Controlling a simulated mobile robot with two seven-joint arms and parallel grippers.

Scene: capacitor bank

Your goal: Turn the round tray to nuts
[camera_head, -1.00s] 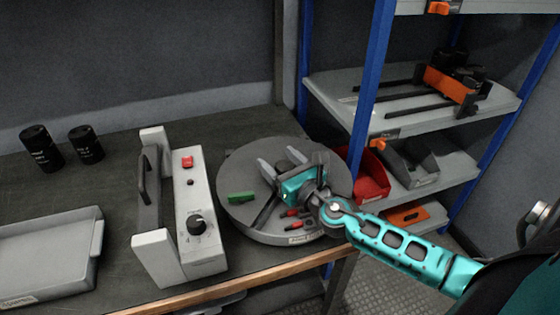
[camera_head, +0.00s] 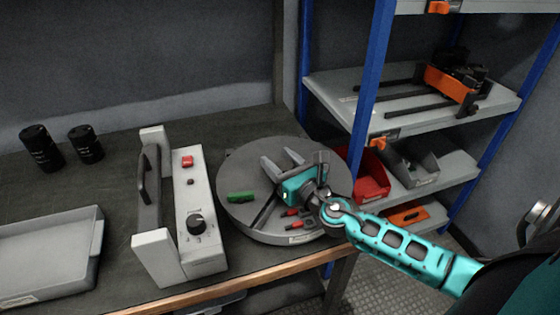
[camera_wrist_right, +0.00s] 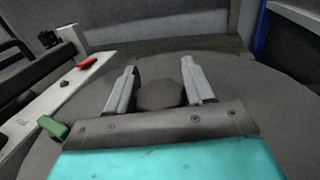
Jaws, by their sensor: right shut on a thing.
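The round grey tray (camera_head: 233,178) lies on the dark bench, with a label (camera_head: 303,239) on its front rim that is too small to read. On it are a green piece (camera_head: 241,197) and red-handled tools (camera_head: 291,213) between dark dividers. My right gripper (camera_head: 281,161) is low over the tray's middle. In the right wrist view its two fingers (camera_wrist_right: 160,82) stand on either side of a dark round knob (camera_wrist_right: 160,96) at the tray's centre, and they are shut on it. My left gripper is out of view.
A white device (camera_head: 196,225) with a dial and red button stands close left of the tray. A grey bin (camera_head: 50,255) and two black cans (camera_head: 40,148) are farther left. A blue-post shelf (camera_head: 367,95) with a red bin (camera_head: 370,180) stands close on the right.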

